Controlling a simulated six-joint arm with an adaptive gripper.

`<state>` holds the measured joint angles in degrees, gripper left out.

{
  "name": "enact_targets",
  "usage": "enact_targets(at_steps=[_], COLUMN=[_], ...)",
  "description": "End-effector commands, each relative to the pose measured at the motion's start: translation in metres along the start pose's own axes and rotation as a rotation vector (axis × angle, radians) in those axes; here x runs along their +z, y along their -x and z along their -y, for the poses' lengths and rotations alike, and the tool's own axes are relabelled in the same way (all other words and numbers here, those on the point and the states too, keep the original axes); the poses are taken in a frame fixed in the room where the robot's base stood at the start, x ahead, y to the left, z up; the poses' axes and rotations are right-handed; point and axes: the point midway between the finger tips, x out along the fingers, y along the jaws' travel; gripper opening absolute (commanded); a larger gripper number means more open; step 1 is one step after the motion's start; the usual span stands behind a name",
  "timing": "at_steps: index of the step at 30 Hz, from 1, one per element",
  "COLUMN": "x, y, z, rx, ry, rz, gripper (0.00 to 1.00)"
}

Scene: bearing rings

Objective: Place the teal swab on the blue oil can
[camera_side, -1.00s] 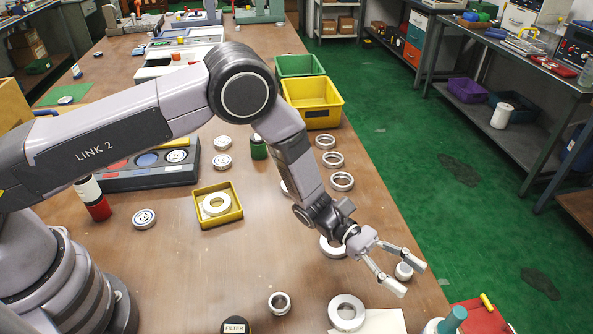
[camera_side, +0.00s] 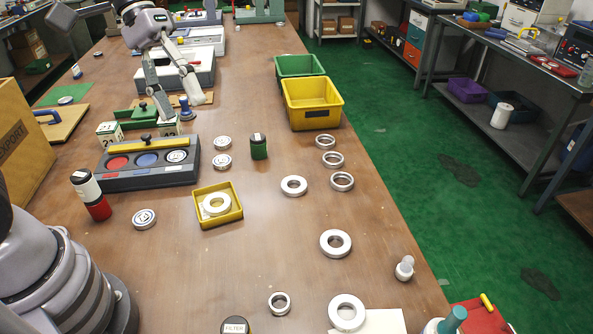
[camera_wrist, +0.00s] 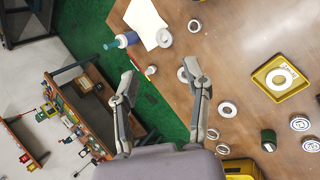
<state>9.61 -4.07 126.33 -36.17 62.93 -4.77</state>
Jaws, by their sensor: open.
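A teal cylinder (camera_side: 454,318), which I take for the swab, shows at the bottom right in the side view, tilted to the right. It appears to meet a pale body with blue, partly cut off by the frame edge, likely the oil can. In the wrist view the teal piece (camera_wrist: 110,45) adjoins the blue can (camera_wrist: 127,39) beside the white sheet; the exact contact is too small to tell. My gripper (camera_side: 181,110) is open and empty at the table's far left, well away from both. Its open fingers also show in the wrist view (camera_wrist: 157,72).
A small pale bottle (camera_side: 404,268) stands near the right table edge. Several rings, including one (camera_side: 335,243), lie along the right side. A yellow tray (camera_side: 232,218) holds a ring.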

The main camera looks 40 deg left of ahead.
Motion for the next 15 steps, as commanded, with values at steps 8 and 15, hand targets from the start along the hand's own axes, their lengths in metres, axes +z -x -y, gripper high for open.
enact_targets(at_steps=[8,15], x=[0.048,0.062], y=[0.067,0.085], z=[0.1,0.132], rx=[-0.319,-0.463], ry=[-0.274,-0.356], rz=[-0.473,-0.629], gripper=[0.48,0.48])
